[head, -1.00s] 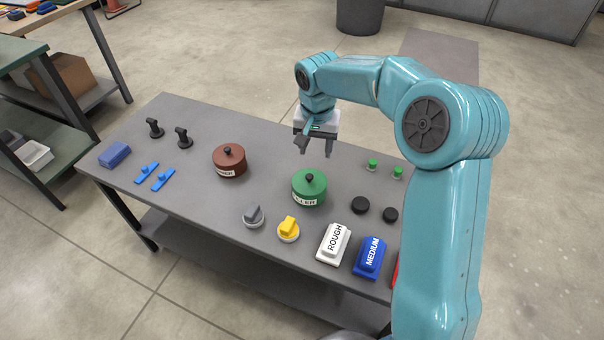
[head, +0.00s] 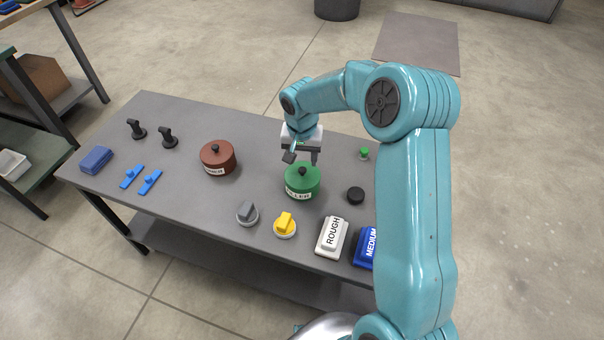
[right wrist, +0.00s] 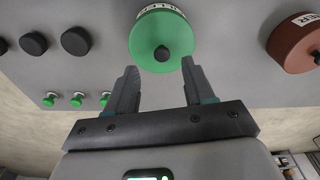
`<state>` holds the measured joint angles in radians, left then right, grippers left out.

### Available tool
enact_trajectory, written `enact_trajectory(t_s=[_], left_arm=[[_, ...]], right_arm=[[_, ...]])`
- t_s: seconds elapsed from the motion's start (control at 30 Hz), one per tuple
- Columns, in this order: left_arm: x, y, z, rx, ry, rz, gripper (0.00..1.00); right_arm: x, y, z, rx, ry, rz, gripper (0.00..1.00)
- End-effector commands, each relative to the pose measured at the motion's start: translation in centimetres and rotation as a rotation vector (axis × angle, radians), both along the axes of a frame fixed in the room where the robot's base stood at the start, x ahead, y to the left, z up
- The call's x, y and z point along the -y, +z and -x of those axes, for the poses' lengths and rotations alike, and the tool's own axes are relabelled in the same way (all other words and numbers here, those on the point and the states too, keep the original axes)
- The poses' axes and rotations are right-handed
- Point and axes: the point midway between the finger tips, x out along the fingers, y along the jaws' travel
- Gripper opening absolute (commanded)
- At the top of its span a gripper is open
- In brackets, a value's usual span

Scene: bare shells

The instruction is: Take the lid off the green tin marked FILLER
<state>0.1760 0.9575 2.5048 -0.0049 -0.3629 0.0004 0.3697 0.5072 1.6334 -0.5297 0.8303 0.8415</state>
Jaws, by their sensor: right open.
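The green tin (head: 302,187) with a white label, partly readable as FILLER, stands upright on the grey table (head: 190,120). Its green lid (head: 291,174) is on and has a black knob (head: 302,171) in the middle. My right gripper (head: 302,157) is open and empty, just behind and above the tin. In the right wrist view the two fingers (right wrist: 158,75) are apart, and the tin (right wrist: 160,28) and its knob (right wrist: 161,53) lie just beyond the fingertips, not between them. My left gripper is not in view.
A reddish-brown tin (head: 218,158) stands left of the green one. A grey knob (head: 247,213), a yellow knob (head: 285,226), the ROUGH block (head: 332,237) and the MEDIUM block (head: 366,248) are in front. A black disc (head: 355,195) is to the right.

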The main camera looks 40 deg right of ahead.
Motion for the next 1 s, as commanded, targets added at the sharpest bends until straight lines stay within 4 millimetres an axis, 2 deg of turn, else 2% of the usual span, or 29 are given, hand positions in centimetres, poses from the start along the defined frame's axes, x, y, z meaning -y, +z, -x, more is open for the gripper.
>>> enact_trajectory(t_s=[0.37, 0.63, 0.67, 0.8, 0.83, 1.0], left_arm=[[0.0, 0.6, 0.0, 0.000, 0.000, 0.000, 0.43], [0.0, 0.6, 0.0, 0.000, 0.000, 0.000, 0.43], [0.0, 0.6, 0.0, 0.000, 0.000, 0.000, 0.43], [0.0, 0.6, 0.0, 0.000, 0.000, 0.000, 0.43], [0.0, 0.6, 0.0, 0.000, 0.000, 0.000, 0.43], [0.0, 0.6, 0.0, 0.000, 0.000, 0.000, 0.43]], right_arm=[[0.7, -4.9, -0.8, -0.001, 0.000, -0.002, 0.53], [0.7, -5.3, -1.0, 0.002, -0.001, -0.001, 0.53], [0.7, -5.3, -1.0, 0.002, -0.001, -0.001, 0.49], [0.7, -5.3, -0.9, 0.002, -0.001, -0.001, 0.04], [0.7, -5.3, -0.9, 0.002, -0.001, -0.001, 0.00], [0.7, -5.3, -0.9, 0.002, -0.001, -0.001, 0.00]])
